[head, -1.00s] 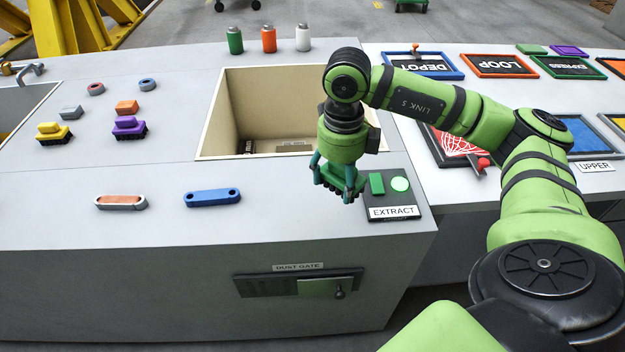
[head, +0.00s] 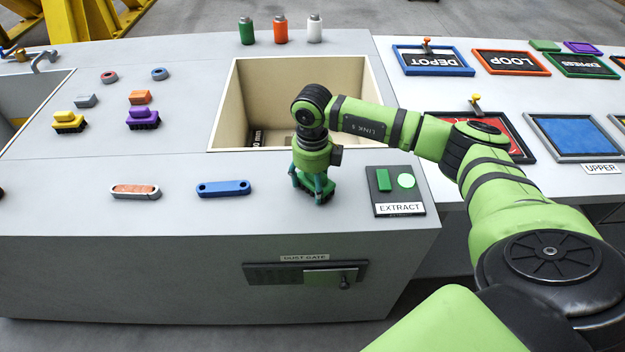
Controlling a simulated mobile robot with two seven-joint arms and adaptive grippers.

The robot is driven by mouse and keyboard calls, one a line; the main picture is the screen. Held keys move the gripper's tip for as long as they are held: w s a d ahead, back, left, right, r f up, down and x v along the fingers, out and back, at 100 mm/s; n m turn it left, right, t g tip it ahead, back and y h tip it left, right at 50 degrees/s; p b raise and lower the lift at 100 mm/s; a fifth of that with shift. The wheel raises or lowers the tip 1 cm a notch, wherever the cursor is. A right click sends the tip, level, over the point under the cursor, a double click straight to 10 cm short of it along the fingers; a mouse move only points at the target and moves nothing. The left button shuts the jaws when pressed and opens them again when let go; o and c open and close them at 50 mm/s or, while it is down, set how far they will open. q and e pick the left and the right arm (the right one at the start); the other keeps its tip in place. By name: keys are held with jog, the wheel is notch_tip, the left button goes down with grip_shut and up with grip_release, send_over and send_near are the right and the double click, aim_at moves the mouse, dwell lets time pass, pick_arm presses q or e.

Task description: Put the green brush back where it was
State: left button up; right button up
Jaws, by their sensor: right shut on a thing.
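The green brush (head: 319,190), with dark bristles underneath, is in my right gripper (head: 313,180). The gripper points down and its fingers are shut on the brush's sides. The brush is over the grey worktop (head: 300,225), left of the EXTRACT panel and in front of the open bin; I cannot tell whether the bristles touch the surface. A yellow brush (head: 69,121) and a purple brush (head: 143,117) stand on the worktop at the left. My left gripper is not in view.
The open bin (head: 232,110) lies behind the gripper. The EXTRACT panel (head: 398,207) is to its right. A blue slotted bar (head: 223,188) and a grey-orange one (head: 135,191) lie to the left. Worktop between the purple brush and the bin is clear.

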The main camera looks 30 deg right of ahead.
aim_at(312, 182)
jog(key=o, duration=0.6)
jog(key=shift+f, duration=0.2)
jog(key=o, duration=0.4)
jog(key=shift+r, duration=0.1)
jog(key=shift+r, duration=0.65)
notch_tip(312, 182, up, 11)
jog(key=shift+r+b, duration=0.1)
jog(key=shift+b, duration=0.65)
jog(key=shift+a, duration=0.1)
